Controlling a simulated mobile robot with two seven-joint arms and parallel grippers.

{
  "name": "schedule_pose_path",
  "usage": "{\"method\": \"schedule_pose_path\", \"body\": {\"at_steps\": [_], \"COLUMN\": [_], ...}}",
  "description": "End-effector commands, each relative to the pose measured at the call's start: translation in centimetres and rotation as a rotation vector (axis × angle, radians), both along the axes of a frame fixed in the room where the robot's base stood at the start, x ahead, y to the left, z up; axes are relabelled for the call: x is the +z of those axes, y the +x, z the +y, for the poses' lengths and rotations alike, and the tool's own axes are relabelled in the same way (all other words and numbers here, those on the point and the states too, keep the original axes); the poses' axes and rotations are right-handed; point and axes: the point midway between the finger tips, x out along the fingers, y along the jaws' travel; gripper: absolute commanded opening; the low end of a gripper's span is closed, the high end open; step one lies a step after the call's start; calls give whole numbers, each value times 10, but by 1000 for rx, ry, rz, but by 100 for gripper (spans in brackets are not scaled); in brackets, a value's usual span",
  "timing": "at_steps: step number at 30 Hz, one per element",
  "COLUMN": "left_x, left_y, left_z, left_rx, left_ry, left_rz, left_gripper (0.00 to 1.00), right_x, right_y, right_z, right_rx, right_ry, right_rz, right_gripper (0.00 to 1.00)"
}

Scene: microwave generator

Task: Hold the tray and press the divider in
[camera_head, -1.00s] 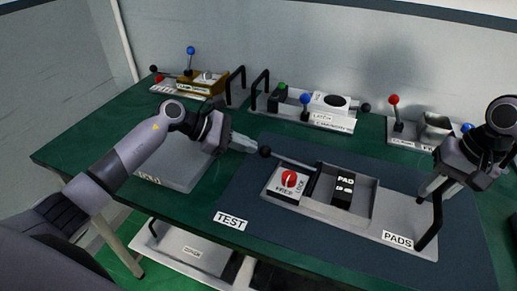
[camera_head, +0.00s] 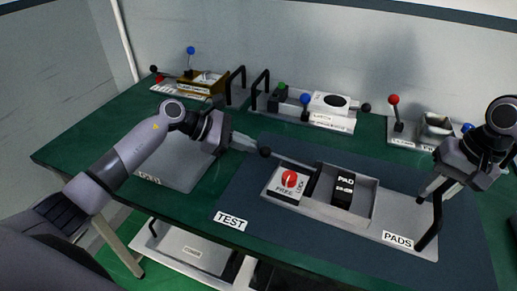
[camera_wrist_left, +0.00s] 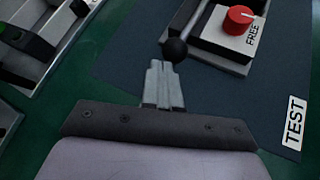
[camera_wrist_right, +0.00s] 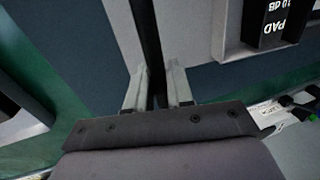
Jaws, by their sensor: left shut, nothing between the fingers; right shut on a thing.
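The grey tray labelled PADS (camera_head: 392,224) lies on the blue mat with a black PAD block (camera_head: 343,190) inside. At its left end is a white FREE/LOCK plate with a red knob (camera_head: 289,179). A rod with a black ball end (camera_head: 265,152) sticks out leftward from the tray; the divider itself is hard to make out. My left gripper (camera_head: 248,144) is shut and empty, its tips at the ball (camera_wrist_left: 175,50), touching or nearly so. My right gripper (camera_head: 428,194) is shut on the tray's black handle (camera_head: 437,222), which also runs between its fingers in the right wrist view (camera_wrist_right: 148,35).
A grey plate (camera_head: 180,168) lies under my left arm. Fixtures with levers stand along the back: a yellow one (camera_head: 203,82), a white one with a blue knob (camera_head: 325,112), and one with a red-knobbed lever (camera_head: 396,117).

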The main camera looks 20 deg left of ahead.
Motion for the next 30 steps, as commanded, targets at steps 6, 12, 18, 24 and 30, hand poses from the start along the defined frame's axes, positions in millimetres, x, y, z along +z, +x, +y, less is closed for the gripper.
{"method": "schedule_pose_path", "body": {"at_steps": [6,12,18,24,30], "left_x": [-1,0,0,0,-1], "left_y": [-1,-1,-1,-1,-2], "left_z": [-8,-15,-16,-17,-23], "left_rx": [-2,-3,-3,-3,-4], "left_ry": [0,-1,-2,-1,-2], "left_rz": [0,-1,-1,0,0], "left_gripper": [0,0,0,0,0], "right_x": [-6,-6,-6,-6,-6], "right_y": [-2,-2,-2,-2,-2], "right_z": [0,1,1,1,1], "right_rx": [3,4,4,4,4], "right_ry": [-3,-3,-2,-2,-2], "right_rz": [9,9,9,9,9], "right_gripper": [0,0,0,0,0]}}
